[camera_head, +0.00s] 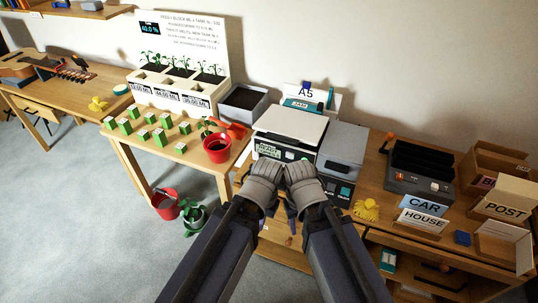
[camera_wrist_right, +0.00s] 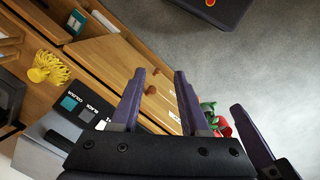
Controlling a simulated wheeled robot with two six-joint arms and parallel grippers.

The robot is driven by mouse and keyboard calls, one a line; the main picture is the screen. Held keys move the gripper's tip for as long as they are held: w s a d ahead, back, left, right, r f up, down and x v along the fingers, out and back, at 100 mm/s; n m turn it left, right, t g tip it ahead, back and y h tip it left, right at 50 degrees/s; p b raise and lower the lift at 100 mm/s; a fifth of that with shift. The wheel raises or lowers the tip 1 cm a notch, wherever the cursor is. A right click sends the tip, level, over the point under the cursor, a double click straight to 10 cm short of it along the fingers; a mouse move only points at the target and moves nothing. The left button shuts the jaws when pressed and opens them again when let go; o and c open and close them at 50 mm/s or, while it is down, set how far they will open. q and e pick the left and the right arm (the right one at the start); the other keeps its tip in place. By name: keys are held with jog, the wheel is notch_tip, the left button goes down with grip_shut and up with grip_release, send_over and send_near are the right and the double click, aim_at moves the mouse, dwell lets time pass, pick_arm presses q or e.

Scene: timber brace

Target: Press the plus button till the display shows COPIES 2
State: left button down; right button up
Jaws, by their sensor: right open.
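The copier (camera_head: 290,127) has a white lid and a dark front panel, in the middle of the head view. Its lit green display (camera_head: 269,151) seems to begin with READY; the rest is too small to read surely. The plus button cannot be made out; my grippers cover part of the front. My right gripper (camera_head: 303,180) is in front of the copier, and its two dark fingers stand apart and empty in the right wrist view (camera_wrist_right: 158,80). My left gripper (camera_head: 262,182) is close beside it; its fingers are hidden in the head view.
A grey unit (camera_head: 344,143) right of the copier has a dark panel (camera_wrist_right: 86,106) with teal marks and the word COLOUR.

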dwell(0.3)
grip_shut()
dwell(1.6)
